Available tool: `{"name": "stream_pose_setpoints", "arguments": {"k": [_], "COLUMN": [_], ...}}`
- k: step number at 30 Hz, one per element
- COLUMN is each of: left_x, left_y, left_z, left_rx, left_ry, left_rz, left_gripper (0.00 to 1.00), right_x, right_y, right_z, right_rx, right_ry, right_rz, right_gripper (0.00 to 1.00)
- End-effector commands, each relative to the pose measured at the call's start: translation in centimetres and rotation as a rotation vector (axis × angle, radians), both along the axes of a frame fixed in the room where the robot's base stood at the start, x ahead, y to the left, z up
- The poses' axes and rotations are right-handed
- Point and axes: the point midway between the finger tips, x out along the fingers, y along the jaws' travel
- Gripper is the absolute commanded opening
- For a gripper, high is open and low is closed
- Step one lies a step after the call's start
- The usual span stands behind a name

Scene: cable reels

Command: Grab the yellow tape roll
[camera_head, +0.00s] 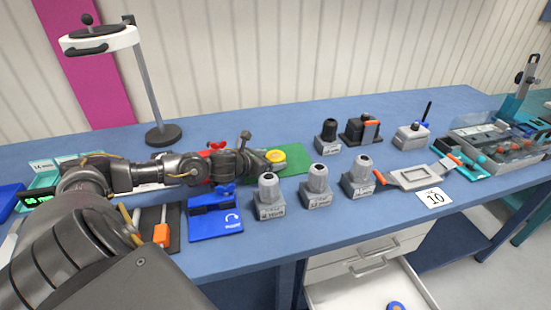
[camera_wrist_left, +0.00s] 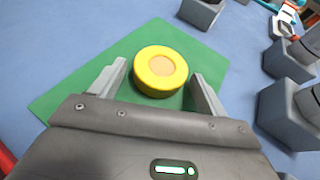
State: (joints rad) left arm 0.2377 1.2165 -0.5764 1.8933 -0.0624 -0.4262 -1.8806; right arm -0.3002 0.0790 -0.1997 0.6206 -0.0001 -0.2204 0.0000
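The yellow tape roll (camera_head: 275,156) lies flat on a green mat (camera_head: 292,168) on the blue workbench. In the left wrist view the tape roll (camera_wrist_left: 160,70) sits between and slightly beyond the fingers, with a tan centre. My left gripper (camera_head: 262,160) comes in from the left, low over the mat, right beside the roll. In the left wrist view the left gripper (camera_wrist_left: 160,80) is open, one finger on each side of the roll, with a visible gap to the right finger. My right gripper is not in view.
Grey holders (camera_head: 268,195) stand in a row in front of the mat. A blue fixture (camera_head: 214,213) is near the front edge. A lamp stand (camera_head: 163,134) stands behind my left arm. A parts tray (camera_head: 490,140) is at right. An open drawer (camera_head: 370,285) is below.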

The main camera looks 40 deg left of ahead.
Motion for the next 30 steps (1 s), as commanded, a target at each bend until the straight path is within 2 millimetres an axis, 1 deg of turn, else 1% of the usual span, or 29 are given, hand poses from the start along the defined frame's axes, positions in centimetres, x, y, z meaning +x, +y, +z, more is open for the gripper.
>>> {"name": "stream_pose_setpoints", "arguments": {"k": [1,6,8,9,17,22,26,29,30], "left_x": [0.0,0.0,0.0,0.0,0.0,0.0,0.0,-1.7,-2.5], "left_y": [0.0,0.0,0.0,0.0,0.0,0.0,0.1,-0.9,-1.3], "left_z": [0.0,0.0,0.0,0.1,0.2,1.3,3.2,5.2,6.4], "left_rx": [0.0,0.0,0.0,0.0,0.0,0.002,0.004,0.007,0.008], "left_ry": [0.0,0.0,0.0,-0.001,-0.002,-0.004,-0.007,-0.002,-0.003], "left_rz": [0.0,0.0,0.0,0.0,0.0,0.0,-0.001,-0.005,-0.004], "left_gripper": [0.68,0.46,0.38,0.36,0.36,0.36,0.36,0.36,0.36], "right_x": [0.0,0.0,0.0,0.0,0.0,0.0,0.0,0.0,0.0], "right_y": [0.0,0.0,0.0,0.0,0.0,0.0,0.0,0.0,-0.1], "right_z": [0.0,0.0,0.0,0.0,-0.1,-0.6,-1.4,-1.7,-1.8], "right_rx": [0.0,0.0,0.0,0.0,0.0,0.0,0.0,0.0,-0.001], "right_ry": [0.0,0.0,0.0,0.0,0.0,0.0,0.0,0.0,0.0], "right_rz": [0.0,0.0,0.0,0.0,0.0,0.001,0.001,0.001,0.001], "right_gripper": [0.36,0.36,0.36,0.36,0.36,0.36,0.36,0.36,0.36]}}
